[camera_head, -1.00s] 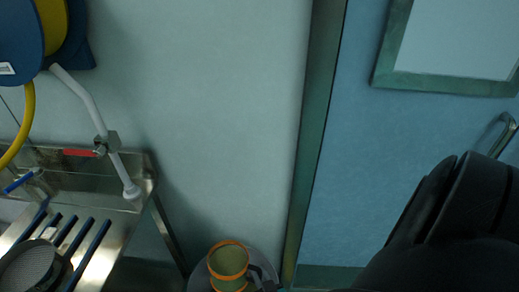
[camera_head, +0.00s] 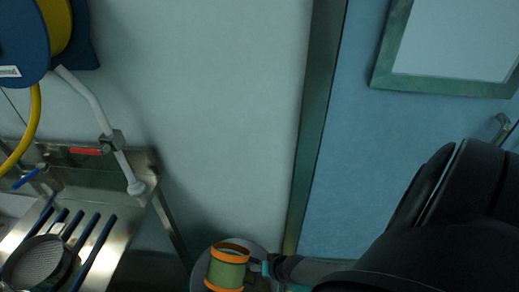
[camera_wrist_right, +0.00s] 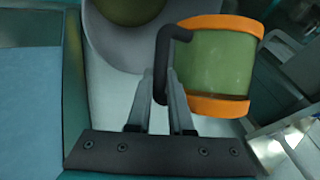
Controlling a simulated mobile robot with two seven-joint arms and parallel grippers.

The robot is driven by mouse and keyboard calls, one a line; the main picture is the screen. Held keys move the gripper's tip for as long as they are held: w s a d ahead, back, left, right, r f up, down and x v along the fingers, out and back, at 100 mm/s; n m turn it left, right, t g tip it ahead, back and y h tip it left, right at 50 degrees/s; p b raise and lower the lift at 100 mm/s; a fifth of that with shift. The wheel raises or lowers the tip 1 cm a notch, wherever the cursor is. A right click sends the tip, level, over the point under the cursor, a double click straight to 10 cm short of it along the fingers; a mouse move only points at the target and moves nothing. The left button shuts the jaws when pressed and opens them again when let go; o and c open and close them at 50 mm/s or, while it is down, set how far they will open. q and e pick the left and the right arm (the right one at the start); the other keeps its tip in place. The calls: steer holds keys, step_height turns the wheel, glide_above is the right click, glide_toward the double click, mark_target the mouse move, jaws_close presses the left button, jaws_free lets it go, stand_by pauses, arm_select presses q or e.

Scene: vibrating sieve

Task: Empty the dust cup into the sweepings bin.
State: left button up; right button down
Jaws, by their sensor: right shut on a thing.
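The dust cup (camera_head: 226,270) is green and see-through with orange rims and a dark handle, low in the middle of the head view. It also shows in the right wrist view (camera_wrist_right: 213,66). My right gripper (camera_head: 264,267) is shut on the cup's handle; its fingers (camera_wrist_right: 162,88) meet the handle in the right wrist view. The cup hangs in front of and above a round grey thing (camera_head: 198,268), probably the sweepings bin, which also shows in the right wrist view (camera_wrist_right: 102,50). The cup's contents cannot be made out. My left gripper is out of view.
A steel bench (camera_head: 110,225) with blue bars and a round sieve (camera_head: 38,262) stands at lower left. A hose reel (camera_head: 22,45) and pale pipe (camera_head: 95,110) are above it. A pale wall (camera_head: 200,110) and blue door (camera_head: 345,180) stand behind.

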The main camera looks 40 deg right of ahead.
steer(key=m+g+y+b, duration=0.1)
steer(key=y+b, duration=0.2)
steer(key=b, duration=0.2)
steer(key=m+g+y+b, duration=0.1)
steer(key=g+y+b, duration=0.1)
steer(key=b, duration=0.4)
steer(key=m+g+y+b, duration=0.1)
steer(key=y+b, duration=0.2)
steer(key=b, duration=0.3)
steer(key=shift+a+r+y, duration=0.15)
steer(key=shift+r+y, duration=0.25)
steer(key=shift+r+m+g+y+b, duration=0.3)
steer(key=shift+g+y+b, duration=0.25)
steer(key=shift+b, duration=0.5)
step_height(320, 180, up, 7)
steer(key=p, duration=0.7)
steer(key=shift+r+p, duration=0.15)
steer(key=shift+p, duration=0.2)
